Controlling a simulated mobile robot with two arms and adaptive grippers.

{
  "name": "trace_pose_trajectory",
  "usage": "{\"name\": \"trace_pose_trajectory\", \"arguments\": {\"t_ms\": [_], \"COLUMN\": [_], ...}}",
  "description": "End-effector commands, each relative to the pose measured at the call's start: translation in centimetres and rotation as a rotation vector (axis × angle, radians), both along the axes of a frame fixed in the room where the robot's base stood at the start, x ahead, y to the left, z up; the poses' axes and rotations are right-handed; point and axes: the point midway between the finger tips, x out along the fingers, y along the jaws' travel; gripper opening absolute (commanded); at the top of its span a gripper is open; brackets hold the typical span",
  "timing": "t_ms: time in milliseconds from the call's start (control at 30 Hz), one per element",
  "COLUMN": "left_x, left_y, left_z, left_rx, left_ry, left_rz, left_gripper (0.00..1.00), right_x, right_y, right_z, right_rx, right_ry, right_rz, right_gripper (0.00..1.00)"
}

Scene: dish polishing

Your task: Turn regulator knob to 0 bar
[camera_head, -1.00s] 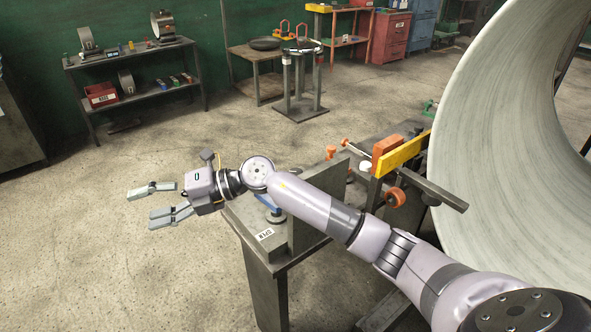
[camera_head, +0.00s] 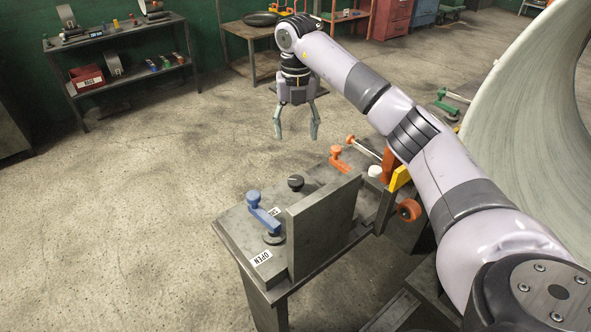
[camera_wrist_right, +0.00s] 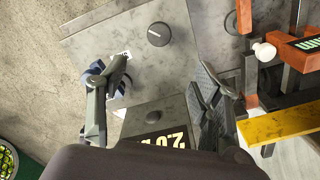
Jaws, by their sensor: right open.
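The regulator knob (camera_head: 295,183) is a small black round knob on the grey metal bench top (camera_head: 237,222), behind the upright grey plate. In the right wrist view the knob (camera_wrist_right: 158,34) has a light pointer line and sits above the fingertips. My right gripper (camera_head: 297,136) points down, open and empty, above and beyond the knob, apart from it. Its fingers (camera_wrist_right: 165,75) frame a grey box in the wrist view. My left gripper is not in view.
A blue lever (camera_head: 262,212) with an "OPEN" label (camera_head: 262,258) stands left of the knob. The upright plate (camera_head: 322,225) is in front. Orange handles (camera_head: 340,158) and a yellow bar (camera_head: 399,178) lie to the right. The floor at left is clear.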

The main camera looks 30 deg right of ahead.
Motion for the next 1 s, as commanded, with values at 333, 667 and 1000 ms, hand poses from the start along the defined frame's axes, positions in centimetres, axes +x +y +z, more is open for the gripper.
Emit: {"name": "trace_pose_trajectory", "arguments": {"t_ms": [333, 667, 1000], "left_x": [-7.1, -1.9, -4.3], "left_y": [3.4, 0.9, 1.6], "left_z": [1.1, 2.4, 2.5], "left_rx": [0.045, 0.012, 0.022], "left_ry": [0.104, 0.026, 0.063], "left_rz": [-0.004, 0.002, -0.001], "left_gripper": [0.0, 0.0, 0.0], "right_x": [-0.2, -0.1, -0.1], "right_y": [0.1, 0.2, 0.1], "right_z": [-7.4, -13.8, -16.0], "right_rx": [0.002, 0.004, 0.002], "right_ry": [0.007, 0.003, 0.0], "right_rz": [0.001, 0.002, 0.002], "right_gripper": [0.59, 0.59, 0.59]}}
